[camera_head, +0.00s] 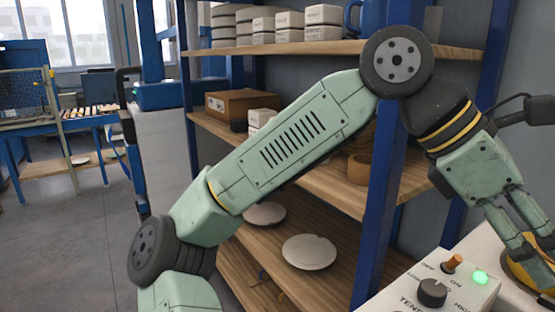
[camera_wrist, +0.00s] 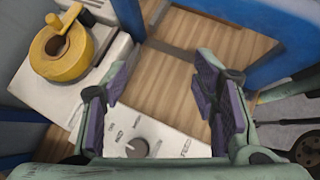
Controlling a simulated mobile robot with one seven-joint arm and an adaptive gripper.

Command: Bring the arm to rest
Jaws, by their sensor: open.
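My pale green arm reaches up across the head view and bends down at the right. My gripper (camera_wrist: 160,98) is open, with nothing between its purple-grey pads in the wrist view. In the wrist view the knob (camera_wrist: 137,148) shows low between the fingers.
A blue-framed wooden shelf (camera_head: 462,54) stands behind my arm, with a blue post (camera_head: 378,215) close by. Two pale plates (camera_head: 308,252) (camera_head: 265,214) lie on a lower board. A yellow ring-shaped thing (camera_wrist: 60,62) sits beside the box. Open floor (camera_head: 60,250) lies at left.

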